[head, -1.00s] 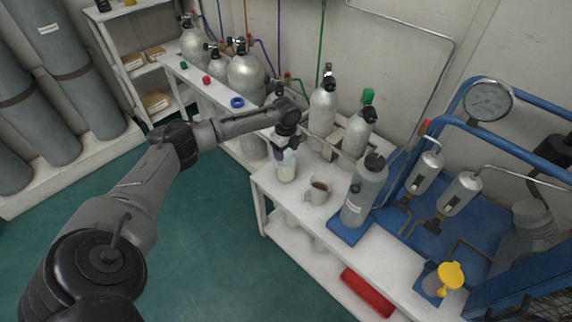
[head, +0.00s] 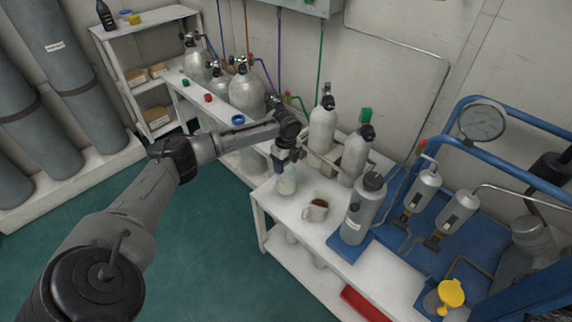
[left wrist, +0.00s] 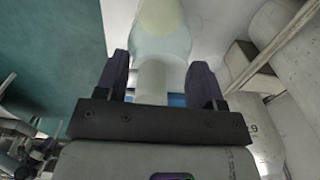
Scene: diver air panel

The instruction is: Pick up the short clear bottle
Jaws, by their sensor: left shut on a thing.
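The short clear bottle (head: 287,182) is at the near left end of the white bench, with pale contents inside. My left gripper (head: 288,157) comes down from above and is shut on its upper part. In the left wrist view the bottle (left wrist: 161,42) sits between the two dark fingers of the gripper (left wrist: 160,84), its narrower neck between them and its wider body beyond. I cannot tell whether its base touches the bench. My right gripper is not in view.
A mug (head: 315,210) stands just right of the bottle. A grey bottle (head: 357,215) stands on a blue mat farther right. Metal cylinders (head: 322,133) stand behind. The white bench (head: 283,207) has a free front-left corner.

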